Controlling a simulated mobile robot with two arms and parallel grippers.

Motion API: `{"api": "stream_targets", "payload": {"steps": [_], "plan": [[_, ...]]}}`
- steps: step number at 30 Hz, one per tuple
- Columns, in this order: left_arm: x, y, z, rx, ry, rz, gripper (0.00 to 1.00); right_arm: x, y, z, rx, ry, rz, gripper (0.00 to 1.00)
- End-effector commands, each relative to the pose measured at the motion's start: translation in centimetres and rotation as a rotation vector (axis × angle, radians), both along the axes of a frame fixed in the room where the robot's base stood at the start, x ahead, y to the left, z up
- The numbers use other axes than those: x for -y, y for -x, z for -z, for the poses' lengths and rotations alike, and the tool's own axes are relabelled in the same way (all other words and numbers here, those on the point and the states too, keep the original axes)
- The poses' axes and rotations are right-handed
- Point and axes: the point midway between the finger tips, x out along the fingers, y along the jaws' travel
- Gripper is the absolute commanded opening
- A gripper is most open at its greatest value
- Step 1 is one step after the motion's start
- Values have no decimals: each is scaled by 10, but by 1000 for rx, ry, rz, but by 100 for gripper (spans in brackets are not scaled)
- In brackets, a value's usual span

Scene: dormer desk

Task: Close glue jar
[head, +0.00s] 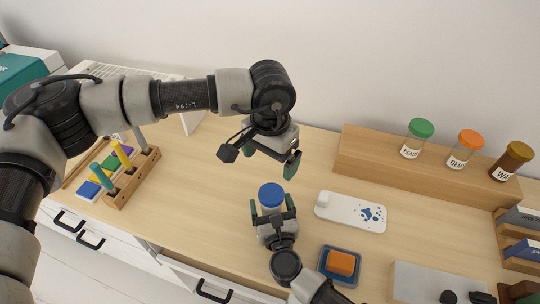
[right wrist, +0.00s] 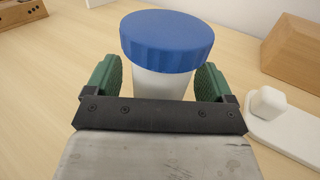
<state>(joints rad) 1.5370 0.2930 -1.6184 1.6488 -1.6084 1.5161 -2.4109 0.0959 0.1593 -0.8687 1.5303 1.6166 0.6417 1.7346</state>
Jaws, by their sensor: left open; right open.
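The glue jar is white with a blue lid (head: 271,194). The lid sits on top of the jar, though I cannot tell how tightly. In the right wrist view the blue lid (right wrist: 167,40) shows above the white jar body (right wrist: 162,84). My right gripper (head: 273,210) is open, with its green fingers on both sides of the jar body, below the lid. My left gripper (head: 270,160) is open and empty, above and behind the jar, with its fingers pointing down. The lower part of the jar is hidden by my right gripper.
A white tray with blue spots (head: 350,212) lies right of the jar. An orange block on a blue dish (head: 341,263) is at front right. A wooden shelf (head: 375,160) holds capped jars at the back. A wooden rack (head: 133,178) stands left. Desk left of the jar is clear.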

Motion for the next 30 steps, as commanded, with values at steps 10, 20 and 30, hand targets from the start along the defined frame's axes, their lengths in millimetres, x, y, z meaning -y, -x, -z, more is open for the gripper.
{"api": "stream_targets", "payload": {"steps": [10,20,30], "plan": [[0,0,4,0,0,0,94,6,26,2,-2,-1,0,84],[0,0,13,0,0,0,94,19,88,2,-3,0,0,84],[0,0,15,0,0,0,94,23,106,0,0,0,1,84]]}}
